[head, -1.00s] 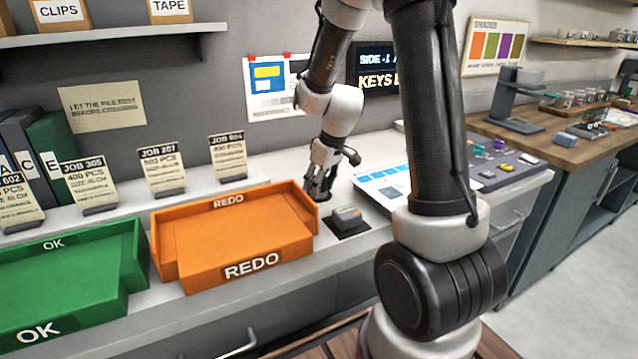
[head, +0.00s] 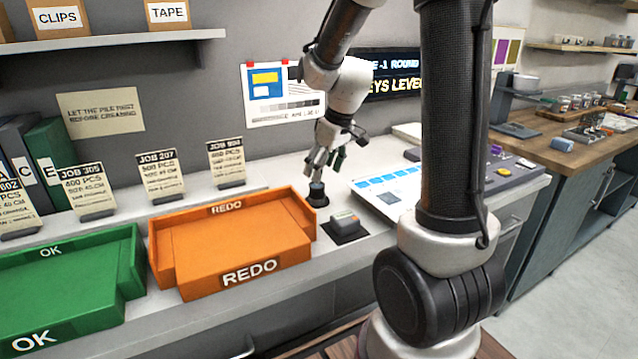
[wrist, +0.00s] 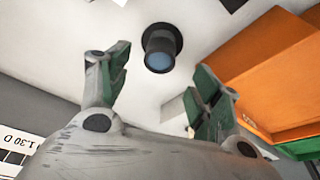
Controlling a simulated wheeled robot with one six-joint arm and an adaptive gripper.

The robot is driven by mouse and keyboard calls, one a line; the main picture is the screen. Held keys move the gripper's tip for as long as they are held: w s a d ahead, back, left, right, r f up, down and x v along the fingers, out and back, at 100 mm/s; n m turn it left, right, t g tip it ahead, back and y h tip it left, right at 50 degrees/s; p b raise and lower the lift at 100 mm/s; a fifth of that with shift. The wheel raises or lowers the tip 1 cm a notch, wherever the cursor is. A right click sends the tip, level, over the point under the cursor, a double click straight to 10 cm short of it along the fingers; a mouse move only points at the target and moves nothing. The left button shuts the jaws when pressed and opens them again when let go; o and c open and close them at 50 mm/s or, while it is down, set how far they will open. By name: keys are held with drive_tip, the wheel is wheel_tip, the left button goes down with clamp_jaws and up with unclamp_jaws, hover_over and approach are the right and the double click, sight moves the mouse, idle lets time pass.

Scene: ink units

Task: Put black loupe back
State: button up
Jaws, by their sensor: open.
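The black loupe (head: 317,192) stands upright on the counter, just right of the orange REDO tray's back right corner. In the wrist view the loupe (wrist: 160,48) shows its bluish lens and what looks like a dark round base around it. My gripper (head: 326,168) is above the loupe and apart from it. In the wrist view my gripper (wrist: 163,83) has its green-padded fingers spread, with nothing between them; the loupe lies beyond the fingertips.
The orange REDO tray (head: 230,249) is close on the left, with the green OK tray (head: 75,277) beyond it. A small grey device on a dark pad (head: 346,225) sits in front right of the loupe. A white sheet with blue patches (head: 385,190) lies to the right.

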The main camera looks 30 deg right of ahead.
drive_tip(key=s+r+m, duration=0.1)
drive_tip(key=s+r, duration=0.2)
drive_tip(key=s, duration=0.4)
drive_tip(key=s+r+m, duration=0.2)
drive_tip(key=s+r, duration=0.2)
drive_tip(key=s, duration=0.4)
drive_tip(key=s+r+m+t+h, duration=0.1)
drive_tip(key=s+r, duration=0.2)
drive_tip(key=s, duration=0.5)
drive_tip(key=shift+s+a+r, duration=0.2)
drive_tip(key=shift+a+r, duration=0.05)
drive_tip(key=shift+r, duration=0.05)
